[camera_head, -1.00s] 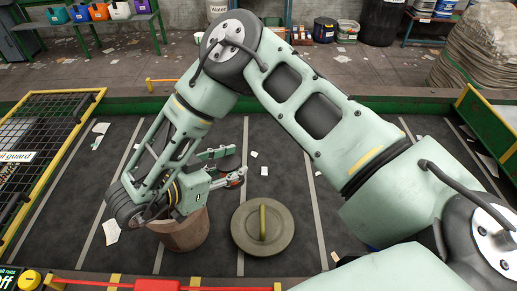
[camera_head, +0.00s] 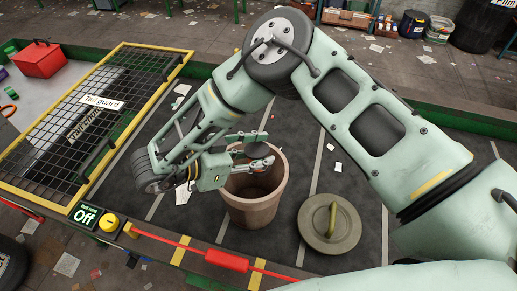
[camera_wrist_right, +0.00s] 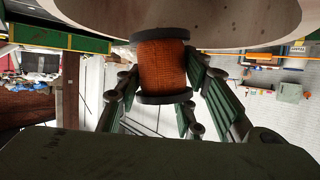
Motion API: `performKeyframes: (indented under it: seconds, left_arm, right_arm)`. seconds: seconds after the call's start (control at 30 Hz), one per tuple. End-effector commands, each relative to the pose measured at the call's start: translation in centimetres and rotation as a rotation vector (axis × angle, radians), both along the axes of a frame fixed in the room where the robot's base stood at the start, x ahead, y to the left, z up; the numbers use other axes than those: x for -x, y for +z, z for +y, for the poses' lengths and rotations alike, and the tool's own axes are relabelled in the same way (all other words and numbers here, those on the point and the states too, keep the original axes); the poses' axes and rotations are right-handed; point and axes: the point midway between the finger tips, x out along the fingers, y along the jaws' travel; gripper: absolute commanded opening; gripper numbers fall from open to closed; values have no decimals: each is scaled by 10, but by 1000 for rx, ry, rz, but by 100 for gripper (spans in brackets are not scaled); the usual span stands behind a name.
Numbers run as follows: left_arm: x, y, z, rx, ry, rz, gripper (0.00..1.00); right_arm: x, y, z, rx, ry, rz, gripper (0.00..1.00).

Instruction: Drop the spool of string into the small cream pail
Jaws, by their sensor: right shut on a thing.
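My right gripper (camera_head: 258,151) is shut on the spool of string (camera_wrist_right: 162,66), orange string between two dark end discs. In the right wrist view the spool sits upright between the fingers. In the head view only a dark part shows between the fingers. The gripper is over the mouth of a tan-pink pail (camera_head: 254,207), the only pail plainly seen on the dark belt. Its pale wall also shows at the top of the wrist view (camera_wrist_right: 215,18). Whether the spool is above or inside the rim I cannot tell. My left gripper is out of view.
A round olive lid with a handle (camera_head: 330,240) lies right of the pail. A yellow-framed mesh tail guard (camera_head: 75,140) is at the left. A red bar (camera_head: 226,260) runs along the front edge. A red box (camera_head: 40,60) stands far left.

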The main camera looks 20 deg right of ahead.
Motion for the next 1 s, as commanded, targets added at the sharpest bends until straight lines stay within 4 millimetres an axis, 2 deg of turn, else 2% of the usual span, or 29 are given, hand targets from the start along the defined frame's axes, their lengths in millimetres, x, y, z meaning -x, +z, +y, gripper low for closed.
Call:
performKeyframes:
  seconds: [0.03, 0.13, 0.47, 0.5, 0.73, 1.0]
  left_arm:
    - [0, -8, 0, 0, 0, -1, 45]
    - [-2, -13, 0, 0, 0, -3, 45]
    - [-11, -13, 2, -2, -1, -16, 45]
    - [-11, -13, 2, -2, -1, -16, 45]
    - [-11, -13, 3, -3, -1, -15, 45]
    - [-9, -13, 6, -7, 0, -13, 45]
  right_arm:
    - [0, -10, 0, 0, 0, 0, 0]
    - [0, -18, 0, 0, 0, -1, 0]
    - [0, -21, 0, 1, 1, -1, 0]
    - [0, -21, 0, 1, 1, -1, 36]
    - [0, -21, 0, 1, 1, -1, 57]
    - [0, -21, 0, 0, 1, 0, 57]
